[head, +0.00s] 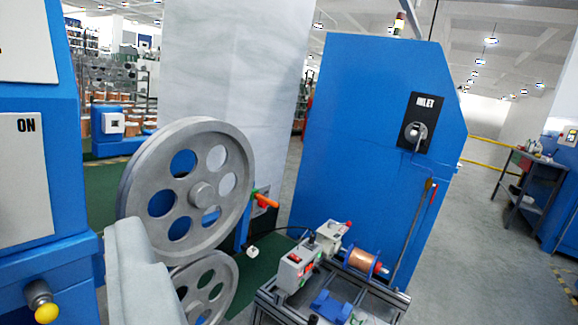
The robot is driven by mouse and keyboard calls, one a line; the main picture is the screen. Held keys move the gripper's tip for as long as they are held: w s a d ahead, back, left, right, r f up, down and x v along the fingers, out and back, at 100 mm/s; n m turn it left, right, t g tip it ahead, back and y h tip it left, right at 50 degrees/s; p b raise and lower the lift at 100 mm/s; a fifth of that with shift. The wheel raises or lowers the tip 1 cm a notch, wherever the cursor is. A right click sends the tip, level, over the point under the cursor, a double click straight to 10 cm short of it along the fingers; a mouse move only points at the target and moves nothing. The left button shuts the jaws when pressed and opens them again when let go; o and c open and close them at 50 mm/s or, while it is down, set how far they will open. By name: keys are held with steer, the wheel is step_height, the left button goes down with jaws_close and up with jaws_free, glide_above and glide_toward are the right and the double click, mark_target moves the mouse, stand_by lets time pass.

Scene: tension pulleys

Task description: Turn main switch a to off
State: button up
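I cannot tell for sure which part is main switch a. A pale panel (32,185) marked "ON" is on the blue cabinet at the far left, cut off by the picture edge. Below it a yellow-tipped knob (45,308) sticks out. An orange handle (264,202) on a small box shows just right of the large grey pulley wheel (165,170). No gripper fingers can be made out in the head view. Whether the grey bar (140,275) at lower left is part of my arm or of the machine is unclear.
A second pulley (215,290) is below the large one. A blue machine (345,120) with a black "INLET" plate (421,115) stands right of centre. A bench frame (395,307) with a copper spool (361,260) is at the front. Open grey floor (475,250) lies to the right.

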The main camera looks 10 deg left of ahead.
steer(key=shift+s+d+r+m+t+h, duration=0.25)
steer(key=shift+s+d+r+t+h, duration=0.1)
steer(key=shift+d+r, duration=0.3)
steer(key=shift+s+d+r+m+t+h, duration=0.3)
steer(key=shift+d+r+t+h, duration=0.15)
steer(key=shift+d, duration=0.25)
steer(key=shift+s+d+r+m+t+h, duration=0.25)
steer(key=shift+d+r+t+h, duration=0.05)
steer(key=shift+d+r, duration=0.4)
steer(key=s+d+r+m+t+h, duration=0.3)
steer(key=s+d+r+m+h, duration=0.15)
steer(key=s+d+r, duration=0.35)
steer(key=s+d+f+m+h, duration=0.1)
steer(key=s+d+m+h, duration=0.2)
steer(key=s+d, duration=0.3)
steer(key=s+d+f+m+h, duration=0.1)
steer(key=s+d+m+h, duration=0.2)
steer(key=s, duration=1.1)
steer(key=d+h, duration=0.1)
steer(key=d, duration=0.2)
steer(key=shift+g, duration=0.3)
steer(key=shift+s, duration=0.1)
